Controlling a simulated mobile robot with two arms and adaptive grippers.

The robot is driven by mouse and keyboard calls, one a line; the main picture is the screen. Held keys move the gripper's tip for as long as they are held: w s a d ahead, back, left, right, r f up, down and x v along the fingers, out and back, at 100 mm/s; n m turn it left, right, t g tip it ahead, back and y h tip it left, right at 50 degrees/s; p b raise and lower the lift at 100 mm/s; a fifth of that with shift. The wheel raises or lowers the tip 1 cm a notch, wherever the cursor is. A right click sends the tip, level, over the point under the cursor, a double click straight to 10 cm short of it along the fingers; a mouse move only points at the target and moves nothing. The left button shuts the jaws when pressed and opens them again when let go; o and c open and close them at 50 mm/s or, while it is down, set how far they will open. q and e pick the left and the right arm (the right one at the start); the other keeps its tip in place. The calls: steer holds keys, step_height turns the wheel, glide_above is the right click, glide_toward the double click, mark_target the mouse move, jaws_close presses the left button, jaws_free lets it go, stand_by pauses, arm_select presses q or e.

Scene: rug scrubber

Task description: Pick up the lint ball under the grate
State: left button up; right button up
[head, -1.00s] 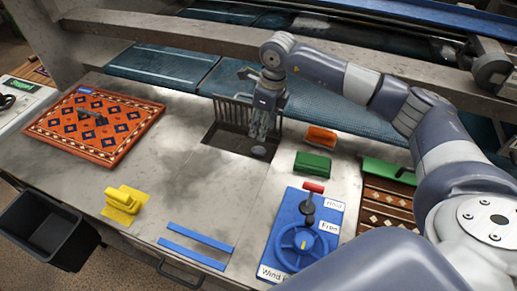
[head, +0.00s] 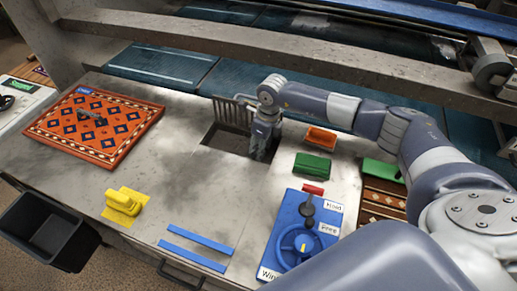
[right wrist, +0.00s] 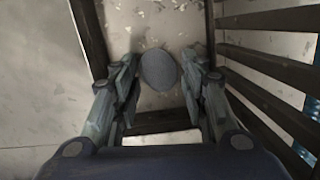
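The lint ball (right wrist: 160,70) is a grey oval lump on the pale floor of the recess (head: 222,141) in the bench. My right gripper (head: 261,153) reaches down into this recess. In the right wrist view its two fingers (right wrist: 160,66) stand open on either side of the lint ball, with narrow gaps between them and it. In the head view the gripper hides the ball. The slatted grate (head: 232,112) stands raised at the back of the recess; its dark bars also show at the right in the wrist view (right wrist: 270,90). My left gripper is not in view.
A green brush (head: 312,165) and an orange block (head: 320,137) lie right of the recess. A blue panel with a handwheel (head: 299,245) is in front. A patterned rug (head: 95,125), yellow tool (head: 124,201) and black bin (head: 48,230) are to the left.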

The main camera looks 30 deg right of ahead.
steer(key=shift+w+a+f, duration=0.1)
steer(key=shift+a+f, duration=0.05)
steer(key=shift+f, duration=0.55)
steer(key=c, duration=0.5)
steer(key=shift+r, duration=0.15)
